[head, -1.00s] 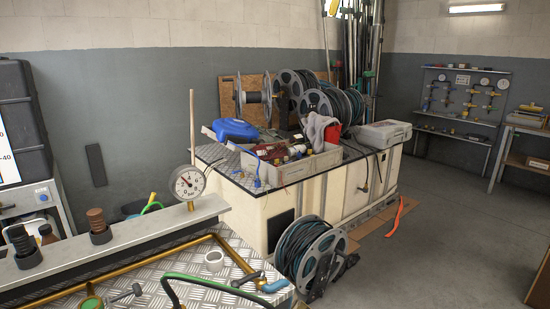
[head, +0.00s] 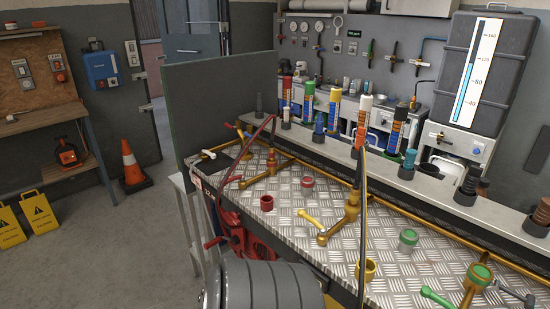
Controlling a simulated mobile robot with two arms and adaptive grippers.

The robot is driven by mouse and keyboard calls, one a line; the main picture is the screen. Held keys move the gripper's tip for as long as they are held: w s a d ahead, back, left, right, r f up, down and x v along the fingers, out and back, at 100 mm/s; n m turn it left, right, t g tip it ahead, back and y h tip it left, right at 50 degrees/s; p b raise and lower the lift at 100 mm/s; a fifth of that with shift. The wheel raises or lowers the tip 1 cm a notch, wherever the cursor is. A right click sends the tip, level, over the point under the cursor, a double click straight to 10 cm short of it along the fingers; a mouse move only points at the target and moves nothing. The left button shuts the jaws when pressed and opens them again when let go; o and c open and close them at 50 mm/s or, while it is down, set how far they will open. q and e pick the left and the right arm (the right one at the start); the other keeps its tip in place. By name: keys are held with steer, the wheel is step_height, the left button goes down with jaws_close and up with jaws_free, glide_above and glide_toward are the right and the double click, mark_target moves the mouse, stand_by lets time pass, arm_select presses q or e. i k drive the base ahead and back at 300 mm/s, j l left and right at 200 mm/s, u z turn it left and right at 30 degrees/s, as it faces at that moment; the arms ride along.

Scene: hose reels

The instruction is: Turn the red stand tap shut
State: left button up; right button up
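A brass stand tap (head: 271,165) stands on the far half of the tread-plate bench (head: 335,245). A red lever (head: 232,181) shows at the end of its low brass branch, on the left. A thin dark red hose arcs over it. A red cup-shaped fitting (head: 266,203) sits on the plate in front of it. The lever is small here, and I cannot tell whether the tap is open or shut. Neither of my grippers shows in the head view.
A brass stand with a yellow lever (head: 310,219) and a green-topped one (head: 480,273) stand nearer. A grey panel (head: 224,108) rises at the bench's far end. A traffic cone (head: 132,166) and yellow signs (head: 38,214) stand left; open floor lies between.

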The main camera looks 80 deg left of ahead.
mark_target(241, 177)
steer(key=u, duration=2.9)
